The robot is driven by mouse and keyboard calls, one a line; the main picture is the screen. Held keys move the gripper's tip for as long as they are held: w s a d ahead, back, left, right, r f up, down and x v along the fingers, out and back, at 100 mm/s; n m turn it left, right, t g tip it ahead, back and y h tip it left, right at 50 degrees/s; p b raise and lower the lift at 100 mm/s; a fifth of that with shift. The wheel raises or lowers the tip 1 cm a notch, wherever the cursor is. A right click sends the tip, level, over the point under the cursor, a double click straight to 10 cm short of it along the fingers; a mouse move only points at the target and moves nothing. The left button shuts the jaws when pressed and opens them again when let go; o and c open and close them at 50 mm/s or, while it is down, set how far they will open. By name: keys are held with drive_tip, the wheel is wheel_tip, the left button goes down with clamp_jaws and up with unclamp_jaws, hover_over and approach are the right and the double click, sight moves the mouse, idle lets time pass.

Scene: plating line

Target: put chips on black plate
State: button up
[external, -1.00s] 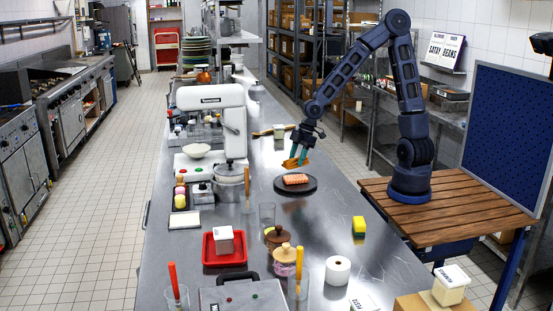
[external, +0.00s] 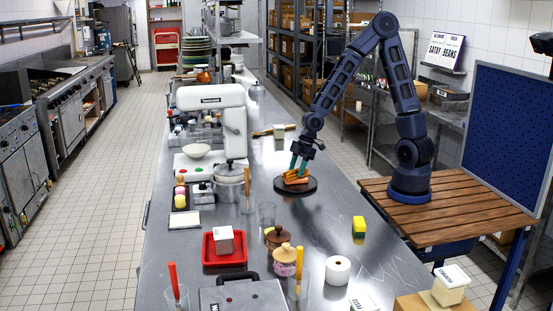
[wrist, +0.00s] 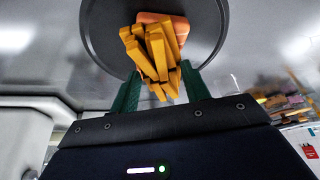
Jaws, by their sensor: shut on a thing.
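The black plate (external: 296,186) is a round dark disc on the steel table, with an orange-pink piece of food (external: 299,181) on it. My gripper (external: 298,168) is over the plate, its green fingers shut on the bundle of yellow-orange chips (external: 292,176). In the wrist view the chips (wrist: 152,55) sit between the two fingers (wrist: 158,92), over the plate (wrist: 98,35), and partly cover the orange food (wrist: 177,25). I cannot tell whether the chips touch the plate or the food.
The table right of the plate is mostly clear.

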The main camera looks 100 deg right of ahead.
drive_tip(key=o, duration=1)
drive_tip(key=shift+f, duration=0.1)
drive_tip(key=shift+v, duration=6.05)
drive_tip(key=shift+a, duration=0.1)
